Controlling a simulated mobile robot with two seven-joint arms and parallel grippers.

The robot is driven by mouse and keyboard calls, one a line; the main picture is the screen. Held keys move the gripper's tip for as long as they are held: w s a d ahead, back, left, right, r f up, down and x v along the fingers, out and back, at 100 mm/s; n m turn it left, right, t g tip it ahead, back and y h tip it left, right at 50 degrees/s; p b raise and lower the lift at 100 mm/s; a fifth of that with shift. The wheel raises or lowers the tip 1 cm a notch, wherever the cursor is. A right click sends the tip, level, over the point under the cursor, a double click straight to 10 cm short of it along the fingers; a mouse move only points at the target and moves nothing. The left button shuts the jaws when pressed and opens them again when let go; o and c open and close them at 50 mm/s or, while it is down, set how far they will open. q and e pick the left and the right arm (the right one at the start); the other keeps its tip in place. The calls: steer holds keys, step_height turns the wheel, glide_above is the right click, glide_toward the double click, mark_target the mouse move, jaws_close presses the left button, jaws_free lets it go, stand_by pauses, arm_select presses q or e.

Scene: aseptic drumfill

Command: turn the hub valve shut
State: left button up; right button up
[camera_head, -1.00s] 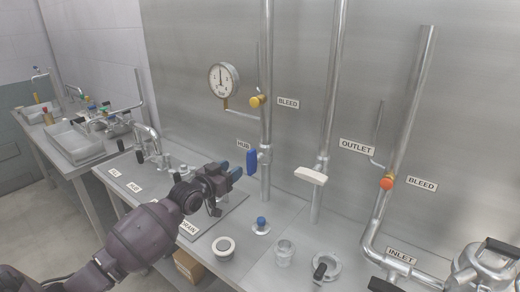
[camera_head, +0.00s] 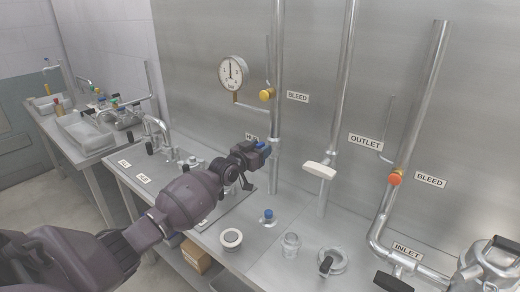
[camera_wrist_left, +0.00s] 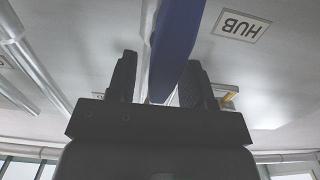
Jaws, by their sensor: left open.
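The hub valve's blue handle (camera_wrist_left: 178,40) shows large in the left wrist view, running down between the two dark fingers of my left gripper (camera_wrist_left: 158,85). The fingers stand apart on either side of it; whether either touches it is unclear. In the head view my left gripper (camera_head: 262,149) is at the vertical pipe below the yellow bleed knob and largely hides the blue handle. The HUB label (camera_wrist_left: 241,26) is on the wall beside the handle.
To the right are a white-handled valve (camera_head: 319,171) and an orange bleed knob (camera_head: 394,178). A pressure gauge (camera_head: 232,72) is above left. A blue-topped fitting (camera_head: 268,215), a white-rimmed port (camera_head: 231,239) and a clear jar (camera_head: 290,245) stand on the bench below.

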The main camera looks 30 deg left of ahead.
arm_select(q)
steer(key=shift+w, duration=0.1)
steer(key=shift+c, duration=0.2)
jaws_close()
steer(key=shift+d+m+p, duration=0.35)
steer(key=shift+m+p, duration=0.1)
steer(key=shift+m, duration=0.85)
steer(key=shift+d+f+m+b, duration=0.2)
steer(key=shift+d+f+m, duration=0.2)
steer(key=shift+m, duration=2.15)
steer(key=shift+d+f+m+b, duration=0.25)
steer(key=shift+f+m, duration=0.3)
steer(key=shift+m, duration=2.05)
steer(key=shift+d+f+m+b, duration=0.15)
steer(key=shift+d+f+m, duration=0.3)
steer(key=shift+m, duration=2.1)
